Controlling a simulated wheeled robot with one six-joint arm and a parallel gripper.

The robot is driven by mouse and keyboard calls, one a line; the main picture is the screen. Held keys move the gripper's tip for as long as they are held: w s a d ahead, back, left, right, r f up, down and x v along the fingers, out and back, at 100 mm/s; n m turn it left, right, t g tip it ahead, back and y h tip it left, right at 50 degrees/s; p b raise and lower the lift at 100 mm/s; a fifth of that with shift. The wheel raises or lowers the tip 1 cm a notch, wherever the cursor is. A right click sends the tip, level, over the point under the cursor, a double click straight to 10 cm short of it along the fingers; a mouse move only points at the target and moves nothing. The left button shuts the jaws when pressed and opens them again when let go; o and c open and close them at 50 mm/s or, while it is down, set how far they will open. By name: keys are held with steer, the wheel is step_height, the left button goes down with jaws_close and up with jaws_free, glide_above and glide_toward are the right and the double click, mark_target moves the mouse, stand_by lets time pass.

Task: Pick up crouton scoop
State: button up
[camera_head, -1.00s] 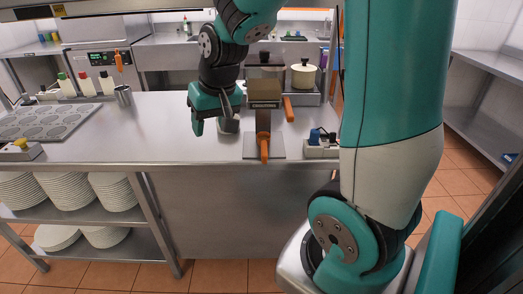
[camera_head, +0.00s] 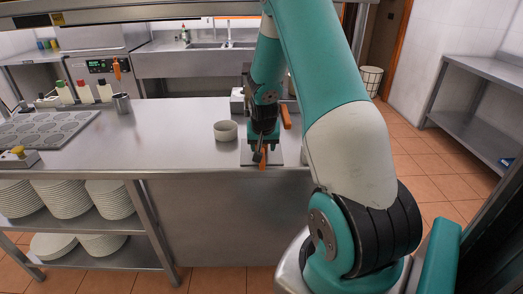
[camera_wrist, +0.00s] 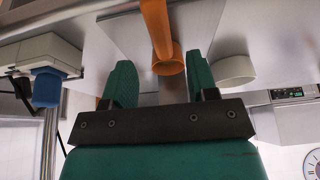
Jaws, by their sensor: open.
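The crouton scoop shows its orange handle (camera_wrist: 158,28) in the wrist view, its round hollow end facing my gripper. In the head view only a small orange part of the handle (camera_head: 263,165) shows below my gripper; the rest is hidden behind my arm. My gripper (camera_wrist: 158,62) is open, with its two green fingers apart on either side of the handle's end. The handle's end appears near the fingertips, and I cannot tell whether it is touched. In the head view my gripper (camera_head: 262,155) points down over a flat grey board (camera_head: 248,157).
A white box (camera_wrist: 48,50) with a blue knob is close on the other side. The counter's middle is clear.

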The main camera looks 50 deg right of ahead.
mark_target(265, 147)
steer(key=shift+p+x, duration=1)
steer(key=shift+x, duration=1.75)
steer(key=shift+a, duration=0.2)
jaws_close()
